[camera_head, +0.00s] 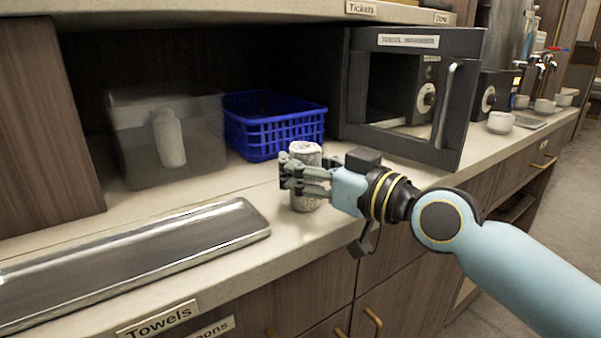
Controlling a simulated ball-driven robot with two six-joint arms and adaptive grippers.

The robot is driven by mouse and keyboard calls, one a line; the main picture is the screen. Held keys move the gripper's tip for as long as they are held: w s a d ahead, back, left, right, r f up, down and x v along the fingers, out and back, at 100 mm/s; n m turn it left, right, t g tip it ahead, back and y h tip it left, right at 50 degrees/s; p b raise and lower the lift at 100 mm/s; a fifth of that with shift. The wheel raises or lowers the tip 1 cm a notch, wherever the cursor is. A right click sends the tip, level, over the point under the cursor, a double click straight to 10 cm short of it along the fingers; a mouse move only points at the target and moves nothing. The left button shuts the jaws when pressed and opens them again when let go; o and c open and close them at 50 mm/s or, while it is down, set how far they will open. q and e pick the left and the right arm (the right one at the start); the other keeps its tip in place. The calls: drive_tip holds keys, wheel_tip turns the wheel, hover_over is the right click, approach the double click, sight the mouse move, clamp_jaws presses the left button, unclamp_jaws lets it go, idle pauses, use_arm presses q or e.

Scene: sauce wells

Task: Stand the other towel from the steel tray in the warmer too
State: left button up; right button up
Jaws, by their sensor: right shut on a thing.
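My right gripper (303,178) is shut on a rolled, speckled grey-white towel (305,152), which is upright at the counter's front edge. The fingers cover its middle; I cannot tell whether its bottom touches the counter. The long steel tray (130,250) lies at the front left, with no towel visible on it. The dark towel warmer (408,41) stands to the right, behind my gripper. Its framed door with a vertical handle (444,105) faces me; I cannot tell surely how far it is open. No towel shows inside. My left gripper is out of view.
A blue basket (275,128) stands behind the held towel. A see-through bin (130,165) with a pale roll-like shape (168,138) is left of it. White cups (500,122) stand at the far right. A shelf overhangs the counter at the back.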

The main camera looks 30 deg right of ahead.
drive_tip(key=shift+r, duration=0.1)
drive_tip(key=shift+f, duration=0.2)
drive_tip(key=o, duration=1.3)
drive_tip(key=shift+o, duration=0.2)
drive_tip(key=shift+r, duration=0.15)
